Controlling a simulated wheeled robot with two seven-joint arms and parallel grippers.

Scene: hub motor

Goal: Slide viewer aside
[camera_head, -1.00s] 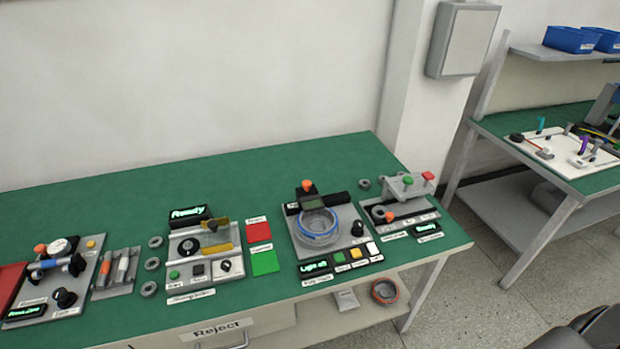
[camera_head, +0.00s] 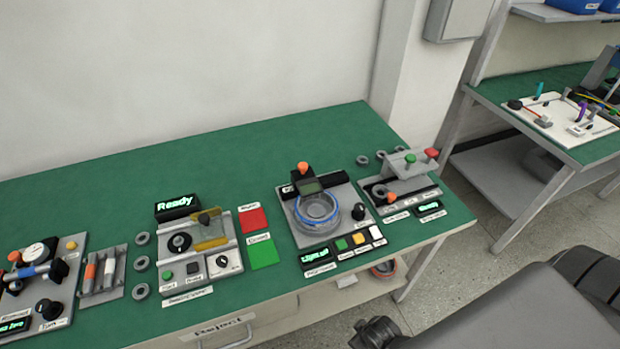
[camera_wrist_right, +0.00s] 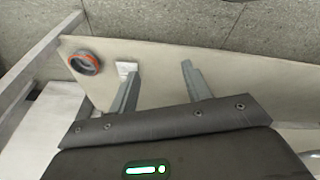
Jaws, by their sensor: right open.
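The viewer (camera_head: 311,187) is a small dark block with a greenish window and an orange knob (camera_head: 303,168) at its back. It stands over the rear of a round grey housing with a blue ring (camera_head: 317,209) on a grey plate. My right gripper (camera_wrist_right: 158,70) shows in the right wrist view with its two grey fingers apart and nothing between them. In the head view my right arm comes in at the lower right, in front of the bench and apart from the viewer; its fingers are not clear there. My left gripper is out of view.
A display and several buttons (camera_head: 344,245) line the plate's front. A press-like station (camera_head: 400,170) stands close on the right; red and green pads (camera_head: 264,253) lie left. The bench back (camera_head: 230,150) is clear. An orange ring (camera_wrist_right: 86,62) rests on the lower shelf.

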